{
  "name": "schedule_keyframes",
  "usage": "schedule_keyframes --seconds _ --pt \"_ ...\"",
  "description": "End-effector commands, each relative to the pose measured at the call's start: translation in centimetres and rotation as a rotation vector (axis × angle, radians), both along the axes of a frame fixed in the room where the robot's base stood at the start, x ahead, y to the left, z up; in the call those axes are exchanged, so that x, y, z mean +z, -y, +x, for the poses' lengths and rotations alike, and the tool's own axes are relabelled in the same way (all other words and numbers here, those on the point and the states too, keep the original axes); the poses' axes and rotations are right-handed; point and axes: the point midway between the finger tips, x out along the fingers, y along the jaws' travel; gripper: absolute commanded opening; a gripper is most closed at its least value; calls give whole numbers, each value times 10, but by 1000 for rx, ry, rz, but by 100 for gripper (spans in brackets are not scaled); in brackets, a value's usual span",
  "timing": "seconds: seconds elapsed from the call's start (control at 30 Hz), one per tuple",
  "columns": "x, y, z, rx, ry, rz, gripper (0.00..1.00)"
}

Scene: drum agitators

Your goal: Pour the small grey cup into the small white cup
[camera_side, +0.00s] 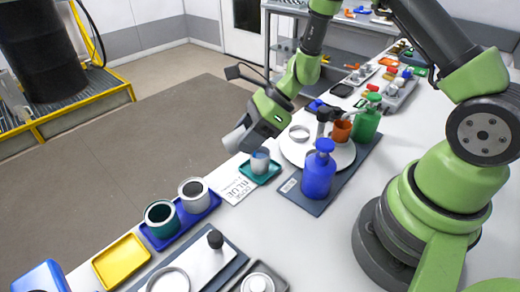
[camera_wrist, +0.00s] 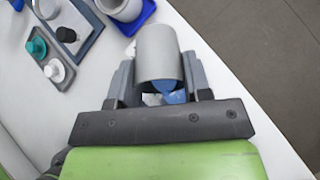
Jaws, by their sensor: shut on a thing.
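The small grey cup (camera_wrist: 158,52) is held between the fingers of my gripper (camera_wrist: 158,78), tipped on its side in the wrist view. Something blue shows at its mouth. In the side view my gripper (camera_side: 244,135) is just above and left of the small white cup (camera_side: 260,160). This cup stands upright on a small teal tray (camera_side: 273,171) and looks bluish. In the wrist view a bit of white below the grey cup's mouth may be its rim, but most is hidden. I cannot tell whether the cups touch.
A printed white sheet (camera_side: 234,188) lies beside the teal tray. A blue tray (camera_side: 212,205) holds a teal can and a grey-white can. A yellow tray (camera_side: 121,261) lies nearer the front.

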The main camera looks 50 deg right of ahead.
Motion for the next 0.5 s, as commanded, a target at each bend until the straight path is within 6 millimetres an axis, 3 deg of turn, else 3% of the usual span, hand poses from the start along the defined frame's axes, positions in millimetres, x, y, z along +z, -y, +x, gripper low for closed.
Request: schedule_keyframes --seconds 0.5 --pt "-5 1 -1 -1 31 47 22"
